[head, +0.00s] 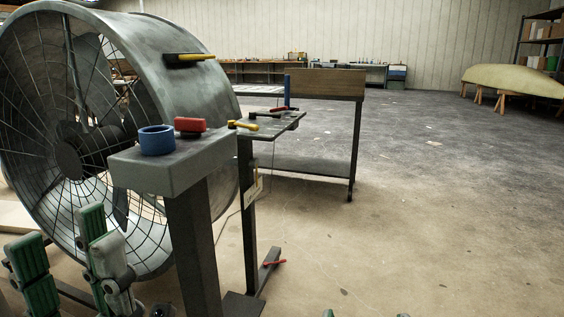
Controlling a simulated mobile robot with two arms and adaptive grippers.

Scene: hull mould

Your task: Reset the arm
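My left gripper (62,246) is at the bottom left, in front of the large fan. Its green-padded fingers stand apart with nothing seen between them, so it is open and empty. My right gripper (366,314) barely enters at the bottom edge. Only two green fingertips show, well apart, with bare floor between them. The rest of it is cut off by the frame.
A large caged drum fan (165,110) fills the left. A grey-topped stand (150,178) holds a blue ring (157,140) and a red object (190,125). Behind it are a small tool table (285,123) and a workbench (335,84). Floor at the right is open.

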